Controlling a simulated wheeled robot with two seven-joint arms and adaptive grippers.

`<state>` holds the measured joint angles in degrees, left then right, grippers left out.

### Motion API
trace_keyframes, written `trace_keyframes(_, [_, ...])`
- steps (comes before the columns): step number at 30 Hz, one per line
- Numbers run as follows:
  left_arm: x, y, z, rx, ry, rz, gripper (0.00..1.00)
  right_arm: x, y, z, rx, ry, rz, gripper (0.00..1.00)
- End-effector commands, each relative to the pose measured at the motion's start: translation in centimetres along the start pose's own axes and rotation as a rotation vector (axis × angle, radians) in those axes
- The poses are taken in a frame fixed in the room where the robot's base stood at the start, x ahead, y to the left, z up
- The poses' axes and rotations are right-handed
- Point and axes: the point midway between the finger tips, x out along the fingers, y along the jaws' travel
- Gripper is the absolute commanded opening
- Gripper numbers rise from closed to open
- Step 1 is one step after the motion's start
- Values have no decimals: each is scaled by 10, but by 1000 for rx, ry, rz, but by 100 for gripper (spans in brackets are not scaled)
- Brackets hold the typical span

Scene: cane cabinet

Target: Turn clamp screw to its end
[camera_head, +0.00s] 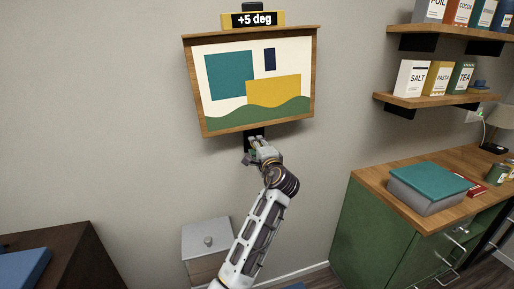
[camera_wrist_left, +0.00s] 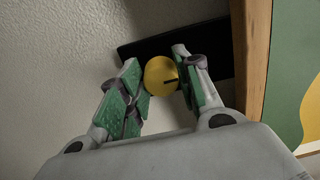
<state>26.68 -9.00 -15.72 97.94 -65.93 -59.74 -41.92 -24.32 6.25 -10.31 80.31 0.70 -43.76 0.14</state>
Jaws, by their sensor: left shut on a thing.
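The clamp screw (camera_wrist_left: 160,77) is a round yellow knob with a short dark mark pointing right in the left wrist view. It sits in front of a black bracket (camera_wrist_left: 215,55), which also shows below the picture in the head view (camera_head: 255,133). My left gripper (camera_head: 257,148) is up at this bracket, its green-padded fingers (camera_wrist_left: 158,73) shut on the knob from both sides. In the head view the gripper hides the knob. The framed picture (camera_head: 225,115) hangs tilted, its right side higher. My right gripper is not in view.
A yellow-edged sign (camera_head: 253,20) reading "+5 deg" is above the picture. A grey-topped box (camera_head: 207,237) is below. The wall left of the picture is clear.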

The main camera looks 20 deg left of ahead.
Motion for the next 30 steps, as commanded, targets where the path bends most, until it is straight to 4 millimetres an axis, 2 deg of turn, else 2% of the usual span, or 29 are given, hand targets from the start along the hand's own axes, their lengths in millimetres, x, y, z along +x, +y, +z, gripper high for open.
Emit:
trace_keyframes(1, [0, 4, 0, 1, -1, 8, 37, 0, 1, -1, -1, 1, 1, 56])
trace_keyframes(5, [0, 3, 0, 1, -1, 6, 54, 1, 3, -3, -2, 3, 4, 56])
trace_keyframes(6, [0, 3, 0, 1, -1, 5, 55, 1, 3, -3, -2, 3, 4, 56])
trace_keyframes(20, [0, 0, 0, 18, 0, 1, 55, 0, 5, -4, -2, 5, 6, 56])
trace_keyframes(30, [0, -1, 0, 150, 0, 1, 55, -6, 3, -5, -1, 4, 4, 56])
